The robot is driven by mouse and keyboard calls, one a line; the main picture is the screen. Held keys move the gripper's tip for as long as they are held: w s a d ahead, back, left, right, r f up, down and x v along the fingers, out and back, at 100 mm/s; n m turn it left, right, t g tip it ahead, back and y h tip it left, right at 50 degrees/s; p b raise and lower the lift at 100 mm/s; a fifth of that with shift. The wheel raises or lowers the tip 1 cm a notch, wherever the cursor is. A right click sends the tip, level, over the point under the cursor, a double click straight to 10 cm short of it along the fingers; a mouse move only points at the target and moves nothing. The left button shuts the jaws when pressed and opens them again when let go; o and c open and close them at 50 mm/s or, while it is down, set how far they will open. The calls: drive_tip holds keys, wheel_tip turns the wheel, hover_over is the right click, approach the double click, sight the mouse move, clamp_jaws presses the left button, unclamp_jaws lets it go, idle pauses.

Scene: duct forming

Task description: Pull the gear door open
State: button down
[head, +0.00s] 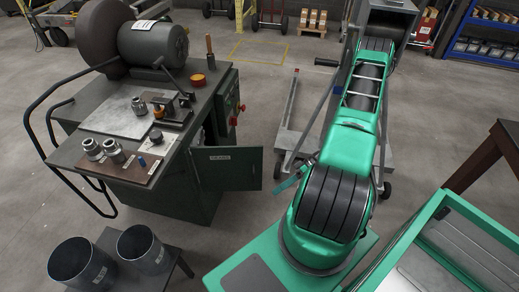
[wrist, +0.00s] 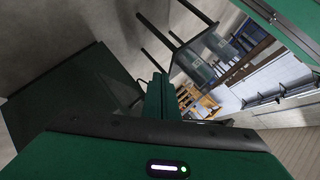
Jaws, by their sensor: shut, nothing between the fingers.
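The gear door (head: 226,170) is a dark green panel with a white label, low on the right side of the green machine cabinet (head: 180,200). It stands swung out from the cabinet, with a dark gap behind its top edge. My gripper (wrist: 158,97) shows in the wrist view with its green fingers together and nothing between them. In the head view, its tip (head: 279,190) shows just right of the door's free edge, apart from it; my arm hides the rest. A dark green panel (wrist: 45,100) fills the wrist view's left side, probably the door.
A grinder motor (head: 153,42) and metal fittings (head: 105,150) sit on the cabinet top. A grey wheeled cart (head: 290,140) stands behind my arm.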

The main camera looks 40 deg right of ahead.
sight(261, 148)
drive_tip(key=w+d+r+m+g+h, duration=0.25)
drive_tip(key=w+r+m+h, duration=0.25)
drive_tip(key=w+r, duration=0.5)
drive_tip(key=w+d+r+m+g+h, duration=0.25)
drive_tip(key=w+r+m+h, duration=0.2)
drive_tip(key=w+r, duration=0.6)
drive_tip(key=shift+m+g, duration=0.3)
drive_tip(key=shift+m, duration=0.15)
drive_tip(key=shift+s+a+f, duration=0.65)
drive_tip(key=shift+s+f, duration=0.5)
drive_tip(key=shift+f, duration=0.25)
drive_tip(key=shift+s+a+f, duration=0.7)
drive_tip(key=shift+s+f, duration=0.45)
drive_tip(key=shift+f, duration=0.25)
drive_tip(key=shift+s+a+f, duration=0.65)
drive_tip(key=shift+s+f, duration=0.5)
drive_tip(key=shift+f, duration=0.25)
